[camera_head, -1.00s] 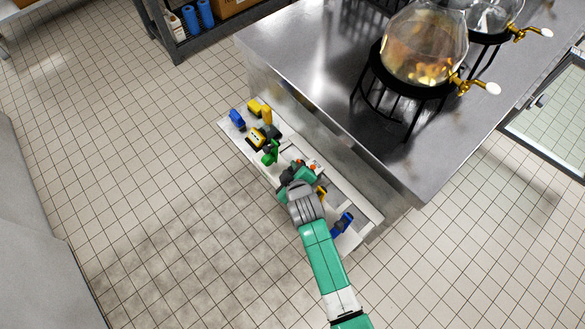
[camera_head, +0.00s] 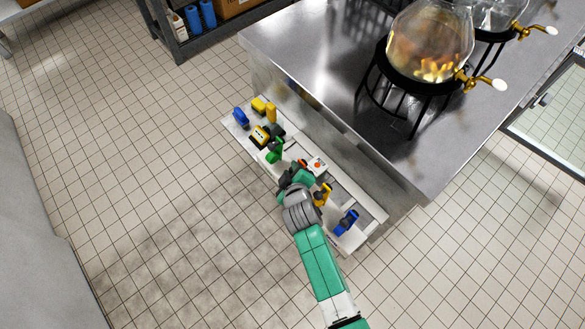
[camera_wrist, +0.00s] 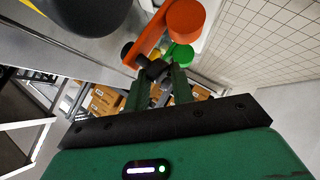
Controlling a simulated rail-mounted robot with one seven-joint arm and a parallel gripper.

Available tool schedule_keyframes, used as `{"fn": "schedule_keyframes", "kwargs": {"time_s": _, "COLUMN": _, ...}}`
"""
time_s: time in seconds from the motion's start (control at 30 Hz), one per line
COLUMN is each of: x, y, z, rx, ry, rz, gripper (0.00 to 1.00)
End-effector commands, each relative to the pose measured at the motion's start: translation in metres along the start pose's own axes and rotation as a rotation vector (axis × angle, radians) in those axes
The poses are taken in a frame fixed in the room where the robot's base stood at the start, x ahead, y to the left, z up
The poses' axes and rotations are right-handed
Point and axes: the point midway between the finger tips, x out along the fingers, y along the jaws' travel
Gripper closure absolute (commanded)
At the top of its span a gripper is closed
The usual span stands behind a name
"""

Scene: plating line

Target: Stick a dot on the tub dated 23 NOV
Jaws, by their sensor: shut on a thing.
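My gripper (camera_head: 298,172) is over the white shelf, shut on an orange tool with a round head (camera_wrist: 186,20) and a dark grip (camera_wrist: 155,70). In the head view only a small orange part of it (camera_head: 302,163) shows beside my gripper. A small white tub (camera_head: 318,166) with an orange-red round mark on top sits just right of my gripper. Its date cannot be read. A green tool (camera_head: 275,151) stands up-left of my gripper; a green part (camera_wrist: 181,55) also shows beyond the orange tool in the wrist view.
The white shelf (camera_head: 350,185) runs along the steel counter (camera_head: 310,50). Yellow (camera_head: 323,194) and blue (camera_head: 346,222) tools stand at its near end. Blue, yellow and black-and-yellow items (camera_head: 260,136) crowd its far end. Glass dispensers (camera_head: 430,45) stand on the counter.

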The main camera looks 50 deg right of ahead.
Motion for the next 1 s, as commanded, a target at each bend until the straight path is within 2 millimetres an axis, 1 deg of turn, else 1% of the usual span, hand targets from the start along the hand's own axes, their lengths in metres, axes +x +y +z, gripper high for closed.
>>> {"fn": "schedule_keyframes", "kwargs": {"time_s": 0.03, "x": 0.001, "y": -0.017, "z": 0.012, "rx": -0.004, "ry": -0.023, "rz": -0.028, "gripper": 1.0}}
{"fn": "schedule_keyframes", "kwargs": {"time_s": 0.07, "x": 0.001, "y": -0.017, "z": 0.012, "rx": -0.004, "ry": -0.023, "rz": -0.028, "gripper": 0.72}}
{"fn": "schedule_keyframes", "kwargs": {"time_s": 0.1, "x": 0.001, "y": -0.016, "z": 0.012, "rx": -0.004, "ry": -0.022, "rz": -0.028, "gripper": 0.64}}
{"fn": "schedule_keyframes", "kwargs": {"time_s": 0.17, "x": 0.001, "y": -0.016, "z": 0.012, "rx": -0.004, "ry": -0.023, "rz": -0.027, "gripper": 0.54}}
{"fn": "schedule_keyframes", "kwargs": {"time_s": 0.53, "x": -0.001, "y": -0.012, "z": 0.013, "rx": -0.002, "ry": -0.026, "rz": -0.022, "gripper": 0.54}}
{"fn": "schedule_keyframes", "kwargs": {"time_s": 0.63, "x": -0.016, "y": -0.011, "z": 0.011, "rx": -0.003, "ry": -0.024, "rz": -0.022, "gripper": 0.54}}
{"fn": "schedule_keyframes", "kwargs": {"time_s": 0.8, "x": -0.051, "y": -0.008, "z": 0.005, "rx": -0.004, "ry": -0.016, "rz": -0.02, "gripper": 0.54}}
{"fn": "schedule_keyframes", "kwargs": {"time_s": 0.9, "x": -0.066, "y": -0.008, "z": 0.002, "rx": -0.005, "ry": -0.012, "rz": -0.018, "gripper": 0.54}}
{"fn": "schedule_keyframes", "kwargs": {"time_s": 1.0, "x": -0.073, "y": -0.008, "z": 0.001, "rx": -0.005, "ry": -0.01, "rz": -0.017, "gripper": 0.54}}
